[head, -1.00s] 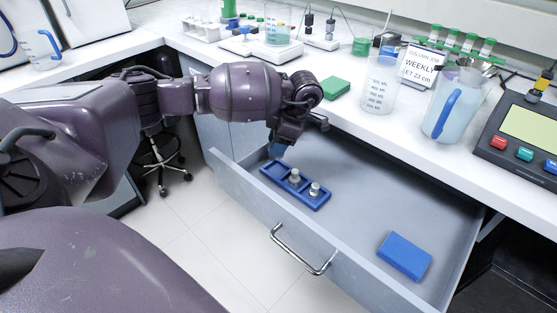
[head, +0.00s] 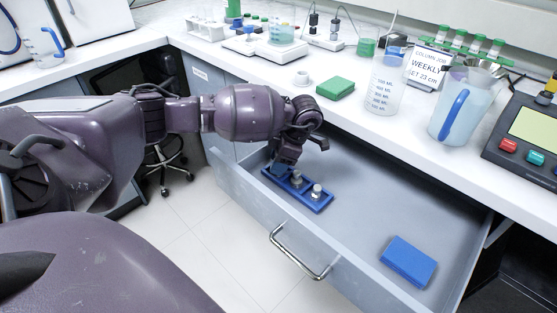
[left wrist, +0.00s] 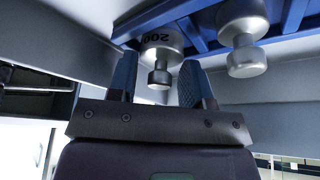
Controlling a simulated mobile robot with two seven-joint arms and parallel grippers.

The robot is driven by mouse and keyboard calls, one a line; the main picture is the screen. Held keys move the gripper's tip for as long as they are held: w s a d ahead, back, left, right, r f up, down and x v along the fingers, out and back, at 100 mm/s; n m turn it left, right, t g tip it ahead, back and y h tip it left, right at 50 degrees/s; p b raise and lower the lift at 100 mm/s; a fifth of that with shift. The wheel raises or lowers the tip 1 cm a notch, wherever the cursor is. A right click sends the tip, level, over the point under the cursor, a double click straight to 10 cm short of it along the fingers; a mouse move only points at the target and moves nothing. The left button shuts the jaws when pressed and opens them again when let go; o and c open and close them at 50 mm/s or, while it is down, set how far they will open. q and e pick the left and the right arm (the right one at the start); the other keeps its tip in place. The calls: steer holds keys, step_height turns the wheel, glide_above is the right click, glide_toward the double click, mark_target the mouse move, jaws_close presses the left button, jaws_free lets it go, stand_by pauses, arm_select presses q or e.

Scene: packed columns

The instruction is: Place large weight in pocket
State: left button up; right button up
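A blue tray (head: 318,207) with pockets lies at the left end of the open drawer. Two silver knobbed weights show in it in the head view, one in the middle (head: 297,178) and one towards the right end (head: 317,191). My left gripper (head: 281,168) points down at the tray's left end and hides much of that pocket. In the left wrist view its blue fingers (left wrist: 159,78) are apart. A silver weight (left wrist: 164,50) by a "200" mark shows between them, with gaps beside its knob. Another weight (left wrist: 243,42) is right of the fingers. My right gripper is not in view.
A blue block (head: 408,262) lies at the drawer's right, and the drawer floor between is clear. The drawer front (head: 250,208) rises close to the tray. On the counter above stand a green block (head: 336,88), a beaker (head: 383,88) and a pitcher (head: 457,112).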

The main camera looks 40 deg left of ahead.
arm_select(q)
steer(key=o, duration=0.4)
steer(key=p+v, duration=0.1)
steer(key=v, duration=1.1)
steer(key=shift+r+p, duration=0.1)
steer(key=shift+p, duration=0.25)
steer(key=shift+r, duration=0.1)
